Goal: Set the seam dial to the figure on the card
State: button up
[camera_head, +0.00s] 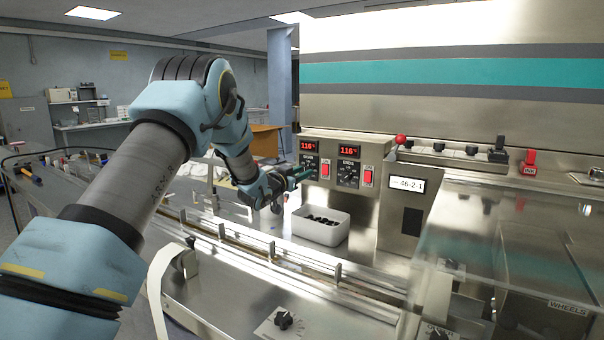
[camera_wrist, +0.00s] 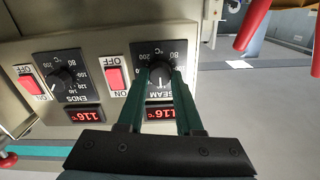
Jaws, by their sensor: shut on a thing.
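The seam dial (camera_wrist: 159,72) is a black knob on a black scale plate. It appears upside down in the wrist view, with figures such as 80 and 200 around it. My gripper (camera_wrist: 160,78) is shut on the knob, with one green finger on each side. The fingers hide part of the scale, and I cannot read the pointer's figure. The seam display (camera_wrist: 160,113) shows 116 °C in red. In the head view my gripper (camera_head: 302,174) reaches the panel's left dial and partly covers it. I cannot make out a card with a figure.
The ends dial (camera_wrist: 64,83) sits beside it, with its own display (camera_wrist: 84,115) also at 116. Red rocker switches (camera_wrist: 116,78) stand close to the dials. A white bin (camera_head: 321,233) of dark pieces lies below the panel. A red-knobbed lever (camera_head: 400,139) stands to the right.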

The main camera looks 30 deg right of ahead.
grip_shut()
jog(key=shift+n, duration=0.4)
jog(key=n+b, duration=0.3)
jog(key=n, duration=0.5)
dwell(0.4)
jog(key=o, duration=0.9)
grip_release()
jog(key=shift+o, duration=0.2)
